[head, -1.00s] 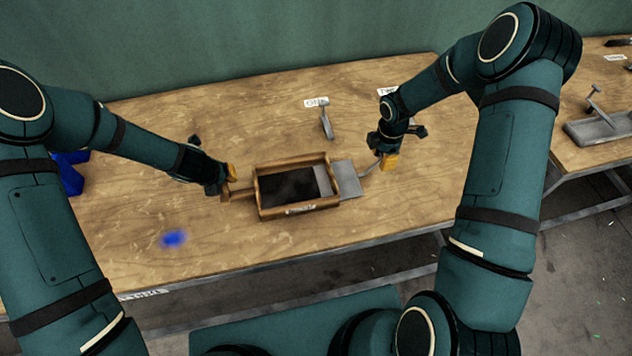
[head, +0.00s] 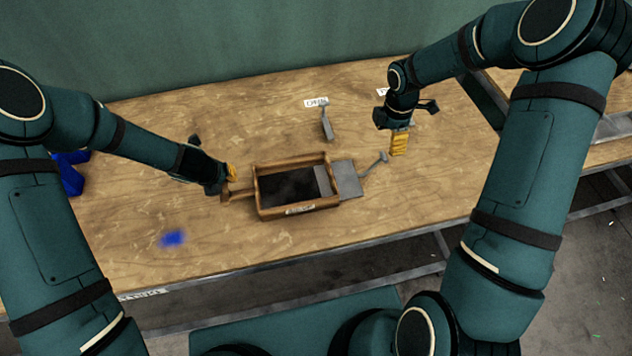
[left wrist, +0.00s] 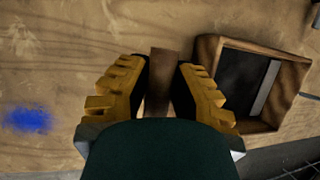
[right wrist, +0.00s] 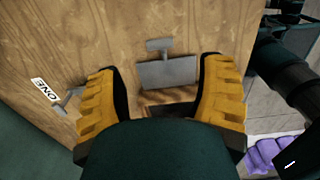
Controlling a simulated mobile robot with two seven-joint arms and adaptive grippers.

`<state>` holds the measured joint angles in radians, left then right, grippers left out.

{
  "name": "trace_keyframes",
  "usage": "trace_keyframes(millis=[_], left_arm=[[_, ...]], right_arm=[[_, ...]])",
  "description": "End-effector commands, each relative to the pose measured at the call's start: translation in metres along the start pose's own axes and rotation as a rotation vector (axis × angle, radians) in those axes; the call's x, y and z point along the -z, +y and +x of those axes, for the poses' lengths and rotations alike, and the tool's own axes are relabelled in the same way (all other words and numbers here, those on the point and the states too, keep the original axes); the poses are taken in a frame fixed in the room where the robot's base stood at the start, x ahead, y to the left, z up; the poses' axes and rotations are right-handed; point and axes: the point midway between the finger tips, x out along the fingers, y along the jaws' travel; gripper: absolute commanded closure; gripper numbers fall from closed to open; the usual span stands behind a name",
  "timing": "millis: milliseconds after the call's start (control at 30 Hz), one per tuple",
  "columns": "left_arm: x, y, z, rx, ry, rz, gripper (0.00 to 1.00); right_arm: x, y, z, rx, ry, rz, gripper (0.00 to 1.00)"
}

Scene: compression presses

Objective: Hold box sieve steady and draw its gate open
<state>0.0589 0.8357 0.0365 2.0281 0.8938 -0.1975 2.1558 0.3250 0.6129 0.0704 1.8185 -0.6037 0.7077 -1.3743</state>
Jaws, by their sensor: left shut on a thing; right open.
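The box sieve (head: 297,208) is a wooden frame with a dark inside, lying on the table. My left gripper (head: 228,180) is shut on the sieve's wooden handle (head: 241,193) at the left; the handle also shows between the fingers in the left wrist view (left wrist: 160,85). My right gripper (head: 400,143) is open and empty, above and right of the knob, apart from it. The right wrist view also shows the gate (right wrist: 167,74) and its T-shaped handle.
A small grey T-shaped piece (head: 327,124) stands behind the sieve by a label reading ONE (head: 316,102). Blue objects (head: 70,173) lie at the left, and a blue patch (head: 173,238) marks the table front.

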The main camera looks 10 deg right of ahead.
Motion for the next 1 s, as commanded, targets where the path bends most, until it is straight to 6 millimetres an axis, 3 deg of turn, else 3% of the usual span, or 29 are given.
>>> trace_keyframes(millis=[200, 567, 600, 667, 1000], left_arm=[[0.0, 0.001, 0.0, -0.001, 0.0, -0.001, 1.0], [0.0, 0.001, 0.0, -0.001, 0.0, 0.0, 1.0], [0.0, 0.001, 0.0, -0.001, 0.0, 0.0, 0.69], [0.0, 0.001, 0.0, -0.001, 0.0, 0.0, 0.49], [0.0, 0.0, -0.001, 0.0, 0.0, 0.0, 0.49]], right_arm=[[0.0, 0.0, -0.028, -0.001, 0.0, -0.001, 0.31], [0.0, 0.0, -0.035, 0.0, 0.0, -0.001, 0.31], [0.0, 0.0, -0.035, 0.0, 0.0, -0.001, 0.31], [0.0, 0.0, -0.035, 0.0, 0.0, -0.001, 0.31], [0.0, 0.0, -0.034, 0.0, 0.0, -0.001, 0.31]])
